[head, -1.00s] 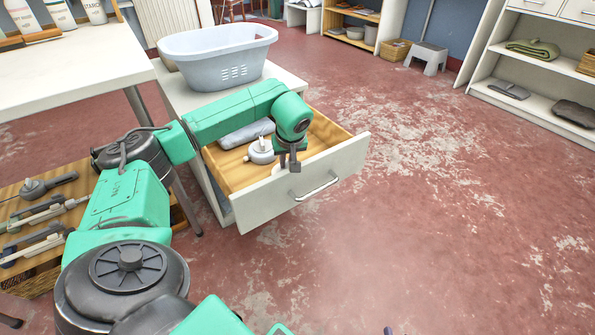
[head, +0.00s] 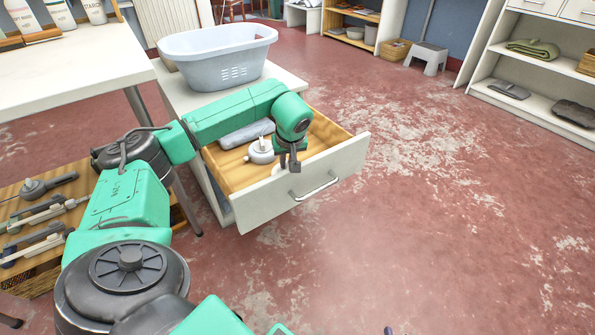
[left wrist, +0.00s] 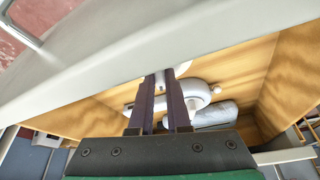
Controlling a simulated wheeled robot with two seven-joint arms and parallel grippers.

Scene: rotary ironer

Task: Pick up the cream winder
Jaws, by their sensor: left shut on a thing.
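The open drawer (head: 340,165) holds a cream winder (head: 278,170), which is small and mostly hidden by my left gripper and the drawer front. My left gripper (head: 290,168) reaches down into the drawer just behind its front panel. In the left wrist view its two dark fingers (left wrist: 168,105) are closed on a pale part of the cream winder (left wrist: 160,88). A second pale, round device with a knob (head: 261,151) lies beside it and shows in the left wrist view too (left wrist: 196,94). My right gripper is out of view.
A grey rolled cloth (head: 245,134) lies at the back of the drawer. The drawer front with its metal handle (head: 317,187) stands close to my left gripper. A pale laundry basket (head: 218,65) sits on the cabinet top above. The floor to the right is clear.

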